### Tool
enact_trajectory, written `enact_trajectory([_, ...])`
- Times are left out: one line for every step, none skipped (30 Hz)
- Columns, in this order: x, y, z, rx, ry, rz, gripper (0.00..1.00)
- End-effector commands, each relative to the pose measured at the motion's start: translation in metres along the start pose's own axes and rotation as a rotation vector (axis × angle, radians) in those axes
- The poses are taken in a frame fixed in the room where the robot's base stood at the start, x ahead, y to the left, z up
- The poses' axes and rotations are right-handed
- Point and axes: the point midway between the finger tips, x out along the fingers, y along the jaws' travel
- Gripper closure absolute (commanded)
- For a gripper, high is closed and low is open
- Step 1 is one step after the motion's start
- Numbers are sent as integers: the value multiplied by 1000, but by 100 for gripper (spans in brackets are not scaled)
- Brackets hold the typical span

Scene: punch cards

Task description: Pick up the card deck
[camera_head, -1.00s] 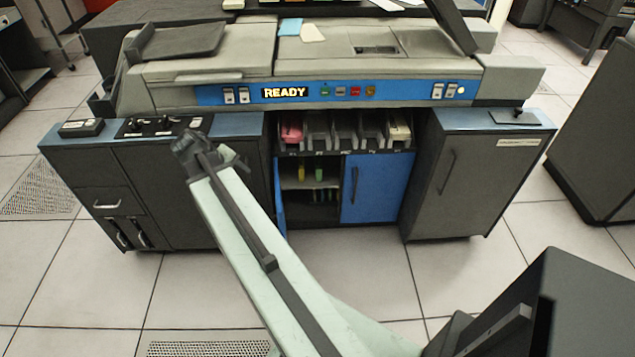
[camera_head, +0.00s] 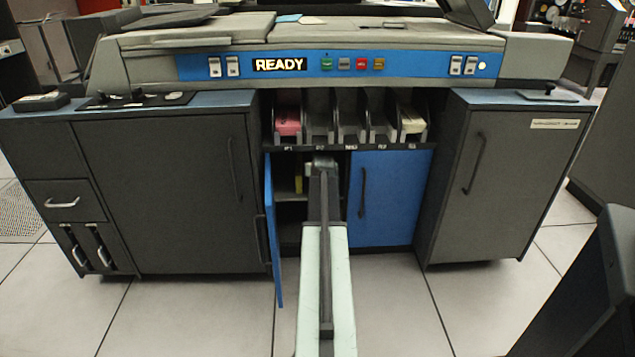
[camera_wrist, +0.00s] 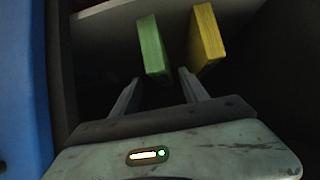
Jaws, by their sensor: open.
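A green card deck (camera_wrist: 152,46) and a yellow card deck (camera_wrist: 207,38) stand apart on the shelf inside the open cabinet in the wrist view. In the head view the yellow deck (camera_head: 298,184) shows left of my arm, and the green one is hidden behind it. My gripper (camera_wrist: 158,82) is open and empty. Its two fingers point toward the green deck, whose near end lies just ahead of and about between the fingertips. I cannot tell whether they touch. In the head view my gripper (camera_head: 321,165) is at the cabinet opening, its fingers not visible.
The open blue door (camera_head: 273,232) stands left of my arm, and the shut blue door (camera_head: 388,200) is on its right. Above the opening is a row of card bins (camera_head: 347,128), with a pink deck (camera_head: 288,123) at left and a whitish one (camera_head: 411,121) at right.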

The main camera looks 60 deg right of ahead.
Motion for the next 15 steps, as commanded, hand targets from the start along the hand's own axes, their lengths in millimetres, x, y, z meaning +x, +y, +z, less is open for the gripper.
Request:
enact_trajectory([-1, -2, -1, -4, -2, -1, 48])
enact_trajectory([1, -2, 0, -5, -2, -1, 48])
enact_trajectory([5, -2, 0, -6, -2, -1, 48])
enact_trajectory([9, -3, 1, -7, -3, -2, 48])
enact_trajectory([14, -3, 1, -7, -3, -2, 48])
enact_trajectory([20, -3, 1, -8, -3, -2, 48])
enact_trajectory([23, -3, 1, -8, -3, -2, 48])
enact_trajectory([26, -3, 1, -9, -4, -2, 48])
enact_trajectory([26, -3, 0, -9, -4, -2, 48])
enact_trajectory([26, -3, 0, -9, -4, -2, 48])
enact_trajectory([26, -3, 0, -10, -4, -2, 48])
enact_trajectory([28, -3, 0, -10, -4, -2, 48])
enact_trajectory([30, -3, -1, -10, -4, -2, 48])
enact_trajectory([34, -4, -1, -10, -4, -2, 48])
enact_trajectory([40, -4, -1, -11, -4, -2, 48])
